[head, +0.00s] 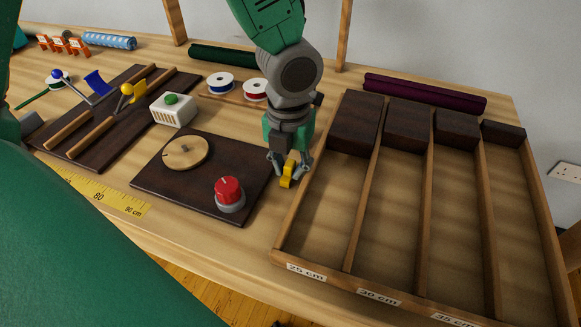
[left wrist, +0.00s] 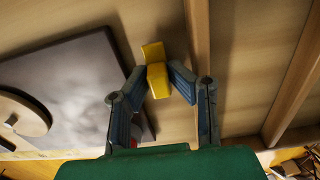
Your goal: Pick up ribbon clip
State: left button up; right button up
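My left gripper (head: 288,170) hangs fingers down between the dark dial board and the compartment tray. Its fingertips are closed in on a small yellow piece, which I take for the ribbon clip (head: 287,176). In the left wrist view, the yellow clip (left wrist: 156,72) sits between the two fingertips (left wrist: 164,78), with both tips against its sides. I cannot tell whether the clip touches the tabletop or is just above it. My right gripper is not in view.
The wooden compartment tray (head: 279,246) stands close on the right, with dark blocks at its far end. The dark board (head: 205,204) on the left bears a wooden dial (head: 185,153) and a red knob (head: 229,190). Ribbon spools (head: 220,82) and a white box (head: 172,110) stand behind.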

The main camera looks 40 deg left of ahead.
pick_arm(q)
jog(key=shift+a+f, duration=0.15)
jog(key=shift+a, duration=0.65)
jog(key=r+p, duration=0.1)
jog(key=r, duration=0.2)
jog(key=r+p, duration=0.1)
jog(key=r, duration=0.2)
jog(key=r+p, duration=0.1)
jog(key=r, duration=0.2)
jog(key=shift+d+r, duration=0.25)
jog(key=shift+d, duration=0.15)
grip_shut()
jog(key=shift+a+r, duration=0.25)
jog(key=shift+r, duration=0.05)
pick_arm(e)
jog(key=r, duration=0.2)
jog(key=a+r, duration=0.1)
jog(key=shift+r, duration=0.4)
pick_arm(q)
jog(key=shift+w+d, duration=0.1)
jog(key=shift+d, duration=0.1)
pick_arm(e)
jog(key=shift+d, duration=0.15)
